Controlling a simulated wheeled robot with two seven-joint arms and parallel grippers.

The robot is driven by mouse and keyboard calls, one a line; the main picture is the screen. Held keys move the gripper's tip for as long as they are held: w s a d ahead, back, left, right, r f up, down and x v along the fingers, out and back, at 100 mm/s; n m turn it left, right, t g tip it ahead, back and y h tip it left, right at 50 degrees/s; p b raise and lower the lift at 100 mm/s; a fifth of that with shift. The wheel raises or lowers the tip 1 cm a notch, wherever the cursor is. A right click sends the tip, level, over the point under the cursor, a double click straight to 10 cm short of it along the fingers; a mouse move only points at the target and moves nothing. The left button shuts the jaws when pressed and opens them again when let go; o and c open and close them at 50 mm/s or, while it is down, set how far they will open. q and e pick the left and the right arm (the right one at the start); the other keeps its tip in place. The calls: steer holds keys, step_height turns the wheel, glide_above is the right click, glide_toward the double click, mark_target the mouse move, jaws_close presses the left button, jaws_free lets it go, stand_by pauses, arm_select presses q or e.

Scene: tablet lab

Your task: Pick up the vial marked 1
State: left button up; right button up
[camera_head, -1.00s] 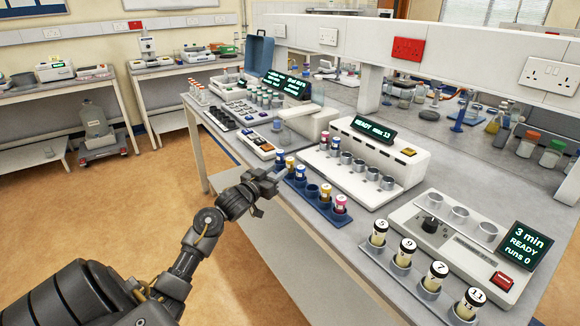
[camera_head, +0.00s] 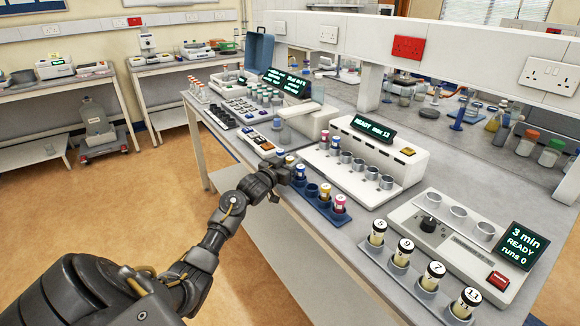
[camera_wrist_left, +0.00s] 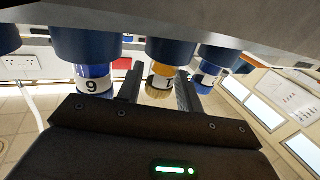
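The blue rack (camera_head: 322,208) stands along the bench's near edge and holds several capped vials. In the left wrist view this yellow vial (camera_wrist_left: 160,80) has a white label with a mark that looks like a 1, partly seen. My left gripper (camera_head: 284,176) is at the rack's near side. In the wrist view its fingers (camera_wrist_left: 159,92) are apart, one on each side of the yellow vial; I see no clear contact. My right gripper is out of view.
A blue vial marked like a 9 (camera_wrist_left: 94,82) and another blue vial (camera_wrist_left: 208,78) flank the fingers closely. A white block with metal wells (camera_head: 365,165) stands behind the rack. Several numbered vials (camera_head: 402,252) stand at the front right. One rack slot (camera_head: 312,189) is empty.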

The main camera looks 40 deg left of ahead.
arm_select(q)
steer(key=c, duration=0.7)
steer(key=shift+r, duration=0.1)
steer(key=shift+r, duration=0.2)
step_height(320, 180, up, 2)
steer(key=shift+r+b, duration=0.1)
steer(key=shift+b, duration=0.4)
steer(key=s+d+r, duration=0.1)
steer(key=s+r, duration=0.2)
steer(key=s, duration=0.1)
steer(key=s+d+r, duration=0.2)
steer(key=s+r, duration=0.1)
steer(key=s, duration=0.1)
steer(key=s+d+r, duration=0.2)
steer(key=s+r, duration=0.2)
steer(key=s, duration=0.1)
steer(key=shift+d+r, duration=0.1)
steer(key=shift+d, duration=0.05)
